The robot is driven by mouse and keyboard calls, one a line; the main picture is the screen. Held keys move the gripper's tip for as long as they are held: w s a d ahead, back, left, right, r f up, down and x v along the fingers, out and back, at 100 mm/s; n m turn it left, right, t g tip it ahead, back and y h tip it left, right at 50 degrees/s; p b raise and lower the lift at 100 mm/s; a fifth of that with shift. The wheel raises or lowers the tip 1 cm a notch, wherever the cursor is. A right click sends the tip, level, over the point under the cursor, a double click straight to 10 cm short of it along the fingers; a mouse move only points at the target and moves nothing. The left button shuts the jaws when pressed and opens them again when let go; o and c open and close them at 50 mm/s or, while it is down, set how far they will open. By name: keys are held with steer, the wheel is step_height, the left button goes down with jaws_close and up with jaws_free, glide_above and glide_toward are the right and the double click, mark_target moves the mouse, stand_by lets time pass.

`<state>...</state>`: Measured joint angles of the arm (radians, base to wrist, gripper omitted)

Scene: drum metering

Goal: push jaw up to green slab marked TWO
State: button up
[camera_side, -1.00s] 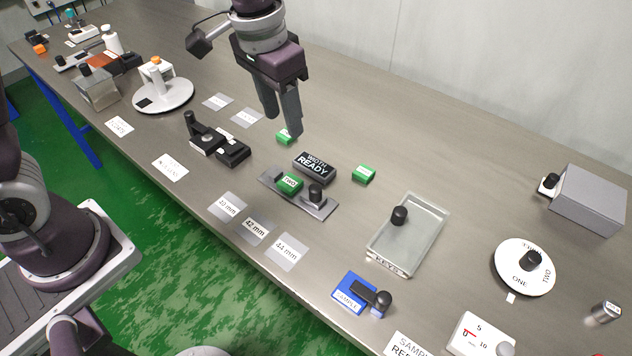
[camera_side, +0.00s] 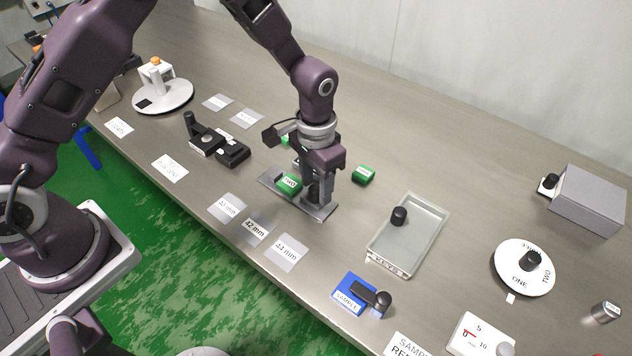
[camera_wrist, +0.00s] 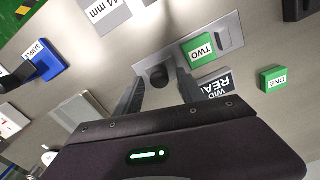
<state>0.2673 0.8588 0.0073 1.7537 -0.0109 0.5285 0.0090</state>
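The green slab marked TWO (camera_side: 289,184) lies on a grey metal plate (camera_side: 326,212); it also shows in the wrist view (camera_wrist: 200,49). The jaw's round black knob (camera_wrist: 158,76) stands on the plate, left of the slab in the wrist view. My gripper (camera_side: 317,195) is down over the plate, with a finger on each side of the knob. In the wrist view the fingers (camera_wrist: 158,82) look apart, with slim gaps to the knob. In the side view the fingers mostly hide the knob. Whether the jaw touches the slab I cannot tell.
Another green slab, marked ONE (camera_wrist: 273,78), lies apart from the plate; the black WIDTH READY block (camera_wrist: 212,87) is beside the plate. A glass tray (camera_side: 428,225) stands to the right.

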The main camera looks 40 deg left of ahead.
mark_target(300, 192)
steer(key=c, duration=0.9)
steer(key=a, duration=0.4)
steer(key=o, duration=0.4)
steer(key=shift+a, duration=0.45)
steer(key=o, duration=0.6)
steer(key=shift+c, duration=0.2)
steer(key=shift+d, duration=0.15)
step_height(300, 192, up, 7)
